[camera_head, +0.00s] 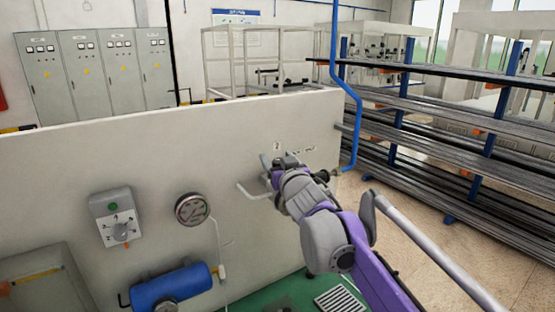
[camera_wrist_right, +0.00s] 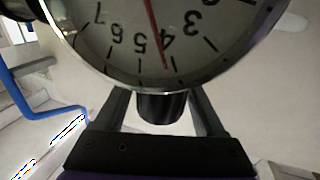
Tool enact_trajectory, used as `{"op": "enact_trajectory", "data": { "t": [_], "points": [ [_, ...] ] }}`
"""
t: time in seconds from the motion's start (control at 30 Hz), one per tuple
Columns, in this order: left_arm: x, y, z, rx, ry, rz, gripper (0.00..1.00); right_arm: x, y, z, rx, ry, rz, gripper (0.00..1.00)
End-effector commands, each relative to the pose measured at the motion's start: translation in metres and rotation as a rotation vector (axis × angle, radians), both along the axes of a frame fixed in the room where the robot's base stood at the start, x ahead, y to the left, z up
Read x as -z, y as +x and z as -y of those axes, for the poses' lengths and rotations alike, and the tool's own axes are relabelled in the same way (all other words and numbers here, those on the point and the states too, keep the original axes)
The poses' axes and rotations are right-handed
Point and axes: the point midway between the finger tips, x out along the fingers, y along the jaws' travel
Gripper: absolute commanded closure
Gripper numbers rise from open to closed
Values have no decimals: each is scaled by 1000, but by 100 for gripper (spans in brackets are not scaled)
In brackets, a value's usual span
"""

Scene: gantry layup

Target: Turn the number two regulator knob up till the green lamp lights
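My right gripper (camera_head: 281,166) is at the light panel, just under a small label with a 2 (camera_head: 277,146). In the right wrist view its two fingers (camera_wrist_right: 162,112) stand either side of a black knob (camera_wrist_right: 160,108), with narrow gaps showing. The knob sits below a round gauge (camera_wrist_right: 165,40), which appears upside down. Its red needle lies between 4 and 5. In the head view my arm hides the knob and this gauge. A green lamp (camera_head: 113,206) is on a grey box to the left; I cannot tell whether it is lit. My left gripper is not in view.
The grey box has a selector knob (camera_head: 121,231). Another gauge (camera_head: 192,209) and a blue cylinder (camera_head: 172,289) are on the panel's left part. A blue pipe (camera_head: 357,115) drops beside the panel's right edge. Racks of bars (camera_head: 460,140) stand behind on the right.

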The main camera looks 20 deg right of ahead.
Motion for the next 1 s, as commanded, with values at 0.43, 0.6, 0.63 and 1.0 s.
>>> {"op": "enact_trajectory", "data": {
  "t": [0.43, 0.6, 0.63, 1.0],
  "points": [
    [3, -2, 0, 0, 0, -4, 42, 2, -8, -1, 0, 0, -3, 18],
    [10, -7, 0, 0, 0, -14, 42, 4, -36, -4, 1, 0, -4, 18],
    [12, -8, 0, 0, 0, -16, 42, 4, -42, -4, 1, -1, -4, 18],
    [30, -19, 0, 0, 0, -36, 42, 3, -101, -10, 1, -1, -4, 18]
  ]
}}
